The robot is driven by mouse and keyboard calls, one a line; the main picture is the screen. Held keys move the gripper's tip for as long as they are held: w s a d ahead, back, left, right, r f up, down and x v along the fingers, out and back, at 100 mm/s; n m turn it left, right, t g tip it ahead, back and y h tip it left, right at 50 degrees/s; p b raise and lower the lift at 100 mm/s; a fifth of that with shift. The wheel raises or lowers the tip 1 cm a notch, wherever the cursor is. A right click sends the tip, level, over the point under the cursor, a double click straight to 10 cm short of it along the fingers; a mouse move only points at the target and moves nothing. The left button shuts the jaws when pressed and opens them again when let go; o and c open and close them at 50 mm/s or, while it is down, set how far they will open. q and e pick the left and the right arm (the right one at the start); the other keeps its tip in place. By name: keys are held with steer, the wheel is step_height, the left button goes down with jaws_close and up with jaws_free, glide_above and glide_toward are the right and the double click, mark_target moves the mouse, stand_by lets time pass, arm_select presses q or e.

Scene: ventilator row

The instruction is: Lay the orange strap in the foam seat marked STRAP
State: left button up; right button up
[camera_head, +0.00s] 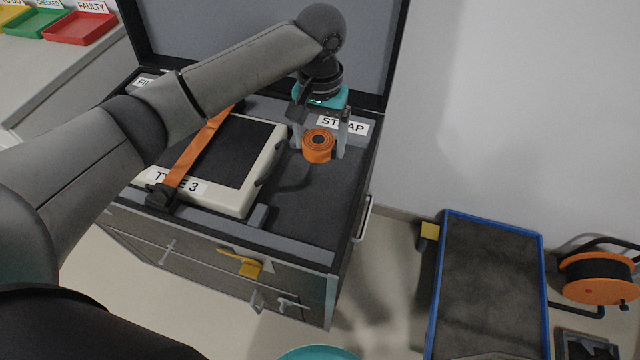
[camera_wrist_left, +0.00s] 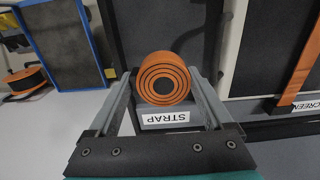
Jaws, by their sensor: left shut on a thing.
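The orange strap (camera_head: 318,149) is rolled into a coil with dark lines between its turns. It also shows in the left wrist view (camera_wrist_left: 164,78), between the two fingers. My left gripper (camera_head: 322,152) is shut on the strap, with one finger at each side. The STRAP label (camera_head: 343,125) is just behind the coil in the head view. The dark foam seat (camera_head: 298,205) lies around and in front of the coil, inside the open case. I cannot tell whether the coil touches the foam. My right gripper is not in view.
A cream device labelled TYPE 3 (camera_head: 243,203), with another orange strap across it, lies left of the seat. The raised case lid (camera_head: 377,50) stands behind. A blue-edged cart (camera_head: 542,285) and an orange reel (camera_head: 597,277) stand on the floor at the right.

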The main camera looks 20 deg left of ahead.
arm_select(q)
steer(key=b, duration=0.2)
glide_above(320, 188)
step_height(320, 188, down, 7)
steer(key=shift+f, duration=0.1)
steer(key=shift+f+b, duration=0.9)
steer(key=shift+f, duration=0.6)
steer(key=shift+f+b, duration=0.4)
steer(key=shift+f, duration=0.5)
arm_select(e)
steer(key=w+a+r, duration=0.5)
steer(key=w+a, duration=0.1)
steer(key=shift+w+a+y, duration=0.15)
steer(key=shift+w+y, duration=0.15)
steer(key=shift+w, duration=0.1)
arm_select(q)
steer(key=shift+f, duration=0.1)
steer(key=o, duration=1.2)
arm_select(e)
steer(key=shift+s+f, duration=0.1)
